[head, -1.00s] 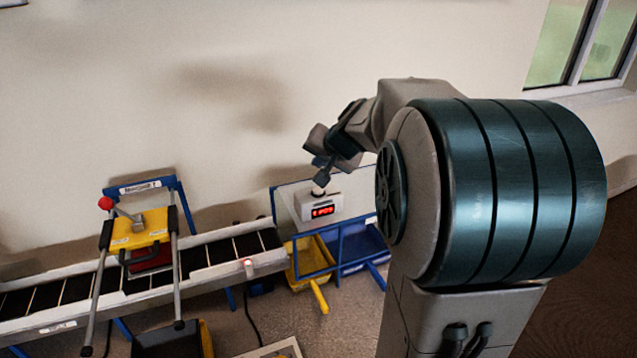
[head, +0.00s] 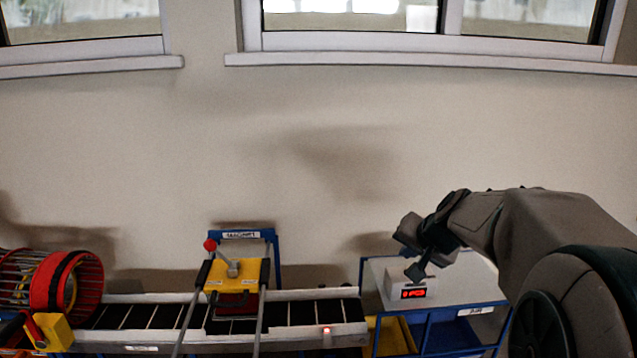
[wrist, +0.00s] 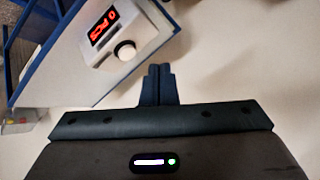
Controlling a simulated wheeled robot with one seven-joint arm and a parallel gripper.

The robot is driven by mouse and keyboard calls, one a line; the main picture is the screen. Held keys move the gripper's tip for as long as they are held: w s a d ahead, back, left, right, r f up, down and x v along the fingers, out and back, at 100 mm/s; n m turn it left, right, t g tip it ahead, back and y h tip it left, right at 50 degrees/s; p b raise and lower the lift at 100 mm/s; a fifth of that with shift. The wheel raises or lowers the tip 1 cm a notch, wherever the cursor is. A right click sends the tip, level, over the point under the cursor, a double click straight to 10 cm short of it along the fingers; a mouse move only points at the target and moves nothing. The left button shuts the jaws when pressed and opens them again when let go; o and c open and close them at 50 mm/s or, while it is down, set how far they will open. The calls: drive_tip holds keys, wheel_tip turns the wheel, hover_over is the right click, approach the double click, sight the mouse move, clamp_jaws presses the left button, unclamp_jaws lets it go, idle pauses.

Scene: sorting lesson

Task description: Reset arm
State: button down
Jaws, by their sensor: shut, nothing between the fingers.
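My gripper (head: 416,272) is at the end of my raised arm, over the right-hand station, close to a white box with a red digital display (head: 413,293). In the wrist view my gripper's two dark fingers (wrist: 158,85) are together, with nothing between them. The white box (wrist: 112,33) with its red display and a round white knob (wrist: 125,50) lies beyond and to the left of the fingers there. I cannot tell from the head view how far the fingers are from the box.
A conveyor (head: 345,322) runs left from the station, under a blue frame labelled magnet (head: 272,247) with a yellow block (head: 238,272) and a red-knobbed lever (head: 210,245). A red drum (head: 82,285) is at the far left. The wall above is clear.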

drive_tip(key=s+a+f+n+g, duration=0.1)
drive_tip(key=s+a+f+n, duration=0.1)
drive_tip(key=s, duration=0.6)
drive_tip(key=s+a+f+n+g+h, duration=0.1)
drive_tip(key=s+a+f+n+g, duration=0.1)
drive_tip(key=s, duration=0.5)
drive_tip(key=s+a+f+n+g, duration=0.2)
drive_tip(key=s+a+f, duration=0.1)
drive_tip(key=s, duration=0.5)
drive_tip(key=shift+s+a+f, duration=0.2)
drive_tip(key=shift+s+a, duration=0.15)
drive_tip(key=shift+a, duration=0.4)
